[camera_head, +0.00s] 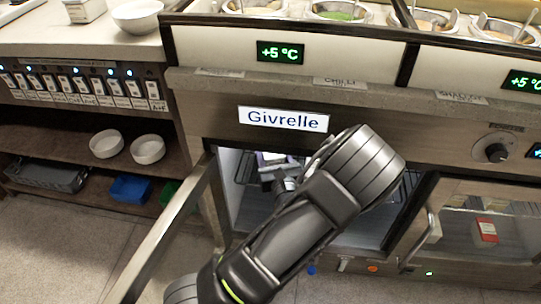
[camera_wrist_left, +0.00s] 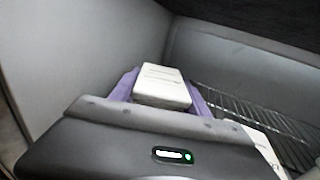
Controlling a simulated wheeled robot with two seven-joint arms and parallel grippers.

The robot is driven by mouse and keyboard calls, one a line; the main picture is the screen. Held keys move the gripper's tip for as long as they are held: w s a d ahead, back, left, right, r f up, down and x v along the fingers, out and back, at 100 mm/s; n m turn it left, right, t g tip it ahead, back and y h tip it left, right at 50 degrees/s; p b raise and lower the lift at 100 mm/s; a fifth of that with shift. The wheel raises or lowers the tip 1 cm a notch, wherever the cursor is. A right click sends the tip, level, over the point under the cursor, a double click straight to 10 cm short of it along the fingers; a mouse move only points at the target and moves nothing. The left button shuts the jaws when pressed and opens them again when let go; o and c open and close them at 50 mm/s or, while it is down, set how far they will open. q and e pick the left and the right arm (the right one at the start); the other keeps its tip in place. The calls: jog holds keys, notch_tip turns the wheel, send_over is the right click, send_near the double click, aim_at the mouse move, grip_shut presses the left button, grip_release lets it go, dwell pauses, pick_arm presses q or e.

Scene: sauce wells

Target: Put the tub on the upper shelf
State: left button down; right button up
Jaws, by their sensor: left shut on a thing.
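The tub (camera_wrist_left: 162,82) is a small pale box with faint printed lines on top. My left gripper (camera_wrist_left: 161,94) is shut on it, with a purple finger on each side. In the head view my left arm reaches through the open door of the cabinet marked Givrelle, and the gripper (camera_head: 272,166) is inside, largely hidden by my arm. A wire shelf (camera_wrist_left: 258,112) shows to the right of the tub in the wrist view. I cannot tell whether the tub touches it. My right gripper is not in view.
The open cabinet door (camera_head: 165,235) stands out to the left of my arm. A pale wall (camera_wrist_left: 75,55) is close on the left inside. A white item (camera_wrist_left: 266,150) shows partly at lower right. A closed glass door (camera_head: 480,225) is to the right.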

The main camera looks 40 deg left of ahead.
pick_arm(q)
jog(key=shift+w+a, duration=0.1)
jog(key=f+b, duration=0.2)
jog(key=a+f+b, duration=0.1)
jog(key=shift+w, duration=0.35)
jog(key=shift+f, duration=0.3)
jog(key=shift+r, duration=0.1)
jog(key=shift+f, duration=0.2)
jog(key=c, duration=0.5)
grip_release()
